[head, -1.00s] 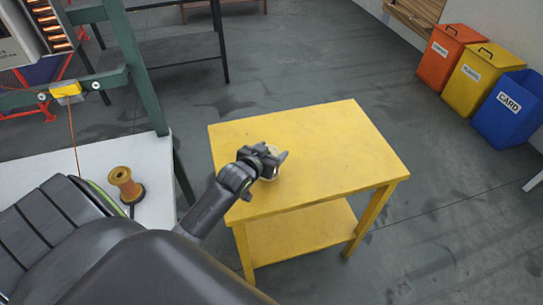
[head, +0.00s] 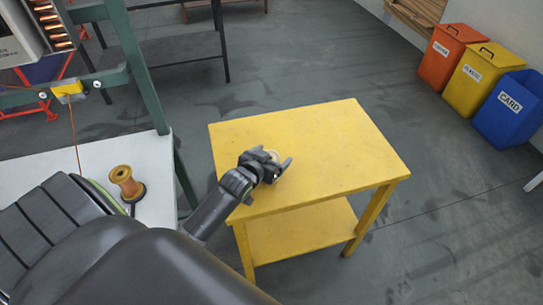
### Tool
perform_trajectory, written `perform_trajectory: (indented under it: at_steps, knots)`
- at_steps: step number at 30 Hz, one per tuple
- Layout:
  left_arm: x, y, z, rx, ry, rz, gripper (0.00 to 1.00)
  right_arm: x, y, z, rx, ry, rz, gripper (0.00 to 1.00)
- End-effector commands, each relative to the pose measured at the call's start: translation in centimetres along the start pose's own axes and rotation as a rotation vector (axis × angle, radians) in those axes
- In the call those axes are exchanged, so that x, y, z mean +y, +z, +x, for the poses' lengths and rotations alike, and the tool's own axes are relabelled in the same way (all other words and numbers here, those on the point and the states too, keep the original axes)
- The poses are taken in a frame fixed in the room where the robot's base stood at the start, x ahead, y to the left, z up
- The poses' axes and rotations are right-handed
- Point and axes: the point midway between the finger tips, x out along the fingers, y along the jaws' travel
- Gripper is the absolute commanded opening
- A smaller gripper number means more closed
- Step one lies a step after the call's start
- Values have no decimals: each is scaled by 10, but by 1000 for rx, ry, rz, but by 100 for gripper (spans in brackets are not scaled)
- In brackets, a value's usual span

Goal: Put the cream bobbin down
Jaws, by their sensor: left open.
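The cream bobbin (head: 273,155) is at the yellow table (head: 330,135), mostly hidden behind my left gripper; only a bit of its pale rim shows. My left gripper (head: 281,163) is open, with its fingers around or just beside the bobbin, over the table's left part. Whether the fingers touch it I cannot tell. The bobbin seems to stand on the tabletop, but its base is hidden. My right gripper is not in view.
An orange-brown bobbin (head: 124,181) stands on a white table (head: 160,160) at the left, by a green frame (head: 140,75). Orange, yellow and blue bins (head: 510,105) stand at the far right. Most of the yellow tabletop is clear.

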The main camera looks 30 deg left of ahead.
Motion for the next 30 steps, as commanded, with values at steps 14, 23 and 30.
perform_trajectory:
  at_steps: [14, 23, 30]
  knots:
    - [0, -1, -42, 1, 0, 0, 83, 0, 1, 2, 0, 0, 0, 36]
    - [0, -2, -94, 1, 0, 0, 83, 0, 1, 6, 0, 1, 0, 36]
    - [0, -2, -117, 0, 0, 0, 83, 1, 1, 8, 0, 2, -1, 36]
